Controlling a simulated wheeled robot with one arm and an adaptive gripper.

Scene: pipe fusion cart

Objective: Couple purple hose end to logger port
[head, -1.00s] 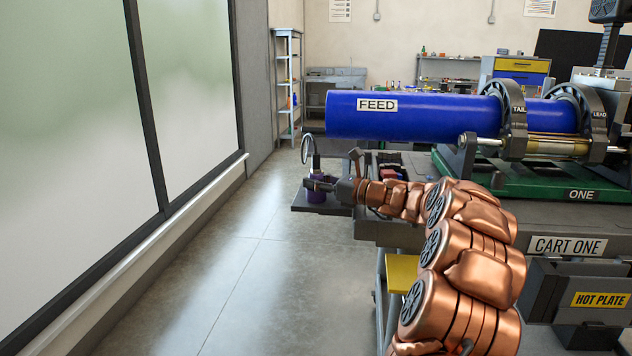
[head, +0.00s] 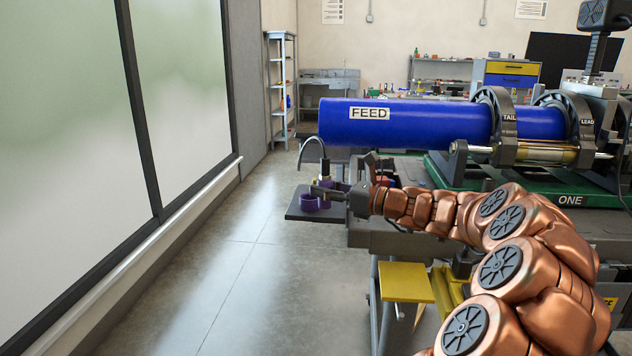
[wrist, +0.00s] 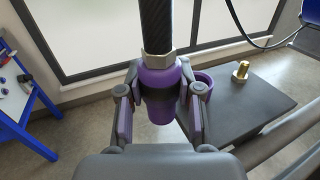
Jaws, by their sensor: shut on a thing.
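The purple hose end (wrist: 160,92) is upright between the fingers of my gripper (wrist: 160,108) in the wrist view. A metal hex collar joins it to a dark hose (wrist: 157,25) rising above. My gripper also shows in the head view (head: 326,190), shut on the hose end, at the small shelf. An open purple cup (wrist: 204,80) stands beside the hose end on the shelf; it also shows in the head view (head: 309,203). A brass fitting (wrist: 241,70) stands upright on the shelf, right of the cup in the wrist view. No label identifies it as the logger port.
The dark shelf (head: 298,214) juts from the cart's left end. The blue FEED pipe (head: 400,122) lies above and behind my gripper. A thin dark line (wrist: 245,38) loops near the fitting. Open floor and windows lie to the left.

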